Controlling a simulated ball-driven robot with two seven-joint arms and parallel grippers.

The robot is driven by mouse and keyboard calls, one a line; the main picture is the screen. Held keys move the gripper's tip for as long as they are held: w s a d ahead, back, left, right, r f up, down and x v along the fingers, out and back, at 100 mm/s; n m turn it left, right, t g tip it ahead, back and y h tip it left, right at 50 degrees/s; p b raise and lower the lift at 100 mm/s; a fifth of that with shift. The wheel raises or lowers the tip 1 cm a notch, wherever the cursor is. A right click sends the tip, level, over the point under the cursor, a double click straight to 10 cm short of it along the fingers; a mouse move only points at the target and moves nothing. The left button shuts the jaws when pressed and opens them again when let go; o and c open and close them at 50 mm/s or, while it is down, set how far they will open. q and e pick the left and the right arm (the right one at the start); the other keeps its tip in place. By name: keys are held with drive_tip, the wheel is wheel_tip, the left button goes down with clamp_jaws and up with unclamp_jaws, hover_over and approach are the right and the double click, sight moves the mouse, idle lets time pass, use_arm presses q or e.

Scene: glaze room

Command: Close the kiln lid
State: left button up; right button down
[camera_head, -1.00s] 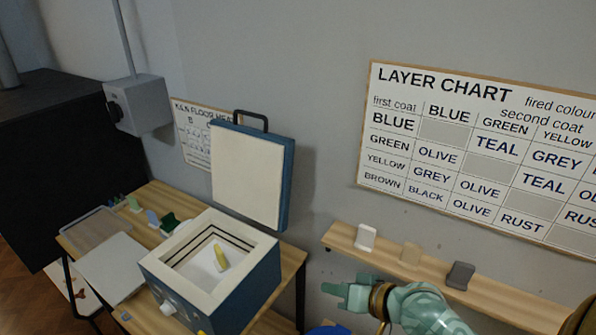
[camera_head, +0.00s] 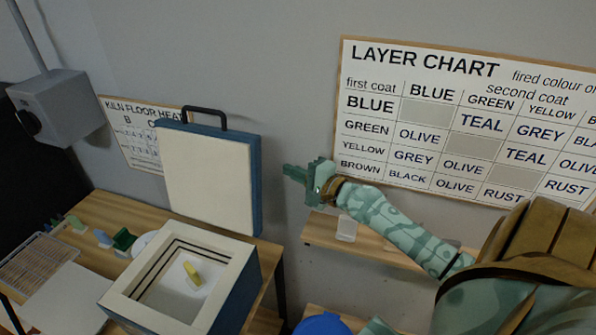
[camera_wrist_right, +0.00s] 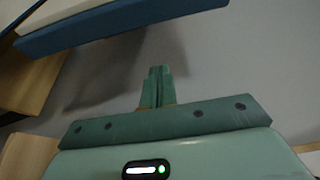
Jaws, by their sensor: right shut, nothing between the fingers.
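The kiln lid (camera_head: 208,178) stands upright and open behind the kiln, cream inside with a blue edge and a dark handle (camera_head: 204,112) on top. The kiln body (camera_head: 235,295) is blue with a cream rim, and its chamber is open. A yellow piece (camera_head: 192,273) is inside it. My right gripper (camera_head: 290,172) is shut and empty, to the right of the lid and apart from it, near the wall. It also shows in the right wrist view (camera_wrist_right: 158,74), with the lid's blue edge (camera_wrist_right: 120,27) at upper left. My left gripper is not in view.
A wall shelf (camera_head: 325,235) holding a white tile (camera_head: 346,228) lies below my right arm. The wooden table (camera_head: 110,215) carries a wire rack (camera_head: 38,262) and small coloured pieces left of the kiln. A grey box (camera_head: 55,103) is on the wall. A blue round thing (camera_head: 322,325) is at the bottom.

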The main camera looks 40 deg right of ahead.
drive_tip(key=x, duration=0.7)
use_arm(q)
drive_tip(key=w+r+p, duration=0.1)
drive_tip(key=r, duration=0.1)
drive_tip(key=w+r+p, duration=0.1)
drive_tip(key=p, duration=0.1)
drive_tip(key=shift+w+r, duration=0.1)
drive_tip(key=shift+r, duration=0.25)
use_arm(e)
drive_tip(key=s+a, duration=0.3)
drive_tip(key=shift+r, duration=0.2)
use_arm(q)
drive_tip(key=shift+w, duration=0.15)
use_arm(e)
drive_tip(key=shift+a, duration=0.1)
